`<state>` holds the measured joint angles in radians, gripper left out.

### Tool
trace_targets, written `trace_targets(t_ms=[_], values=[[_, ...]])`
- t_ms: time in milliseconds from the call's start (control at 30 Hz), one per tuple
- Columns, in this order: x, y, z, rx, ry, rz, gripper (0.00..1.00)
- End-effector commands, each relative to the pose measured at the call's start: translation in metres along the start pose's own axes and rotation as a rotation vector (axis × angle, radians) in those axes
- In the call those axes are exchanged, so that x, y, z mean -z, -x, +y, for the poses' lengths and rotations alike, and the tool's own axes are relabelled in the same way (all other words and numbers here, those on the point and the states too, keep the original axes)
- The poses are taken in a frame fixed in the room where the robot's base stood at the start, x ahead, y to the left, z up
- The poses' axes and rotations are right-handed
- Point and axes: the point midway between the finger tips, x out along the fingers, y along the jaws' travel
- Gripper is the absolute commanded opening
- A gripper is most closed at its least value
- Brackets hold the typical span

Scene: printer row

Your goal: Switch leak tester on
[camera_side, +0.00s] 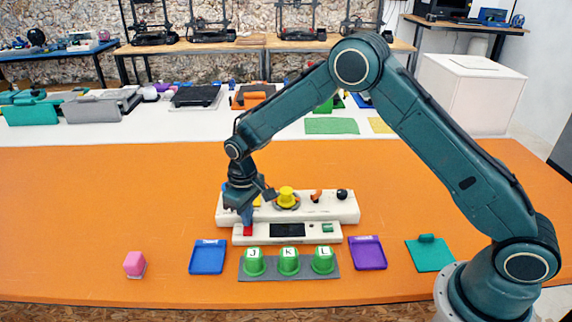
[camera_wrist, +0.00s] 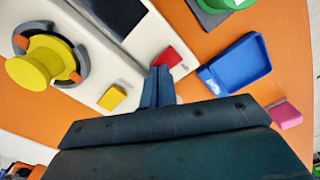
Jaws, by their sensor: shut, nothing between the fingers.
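The leak tester looks to be the white two-level device (camera_side: 345,210) on the orange table. It has a yellow round knob (camera_side: 287,196), a dark display (camera_side: 287,230), a small orange lever (camera_side: 316,196), a black knob (camera_side: 342,194) and a green part (camera_side: 327,228). A red switch-like part (camera_side: 248,231) is at its front left; it also shows in the wrist view (camera_wrist: 167,56). A yellow square part (camera_wrist: 112,98) sits nearby. My gripper (camera_side: 247,221) is shut and empty, pointing down, with its fingertips (camera_wrist: 161,70) right at the red part. I cannot tell whether they touch it.
Three green lettered cups stand on a grey plate (camera_side: 333,273) in front of the device. A blue tray (camera_side: 207,258) and purple tray (camera_side: 368,253) flank them. A pink block (camera_side: 135,263) is front left, a green tray (camera_side: 430,255) right. The table's left side is clear.

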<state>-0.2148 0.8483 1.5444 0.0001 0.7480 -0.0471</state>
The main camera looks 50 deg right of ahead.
Motion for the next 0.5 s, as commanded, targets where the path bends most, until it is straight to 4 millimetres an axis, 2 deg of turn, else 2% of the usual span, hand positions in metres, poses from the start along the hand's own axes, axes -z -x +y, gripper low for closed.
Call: trace_targets(t_ms=[500], values=[[-0.0005, -0.0048, -0.0002, 0.0, 0.0, -0.002, 0.0]])
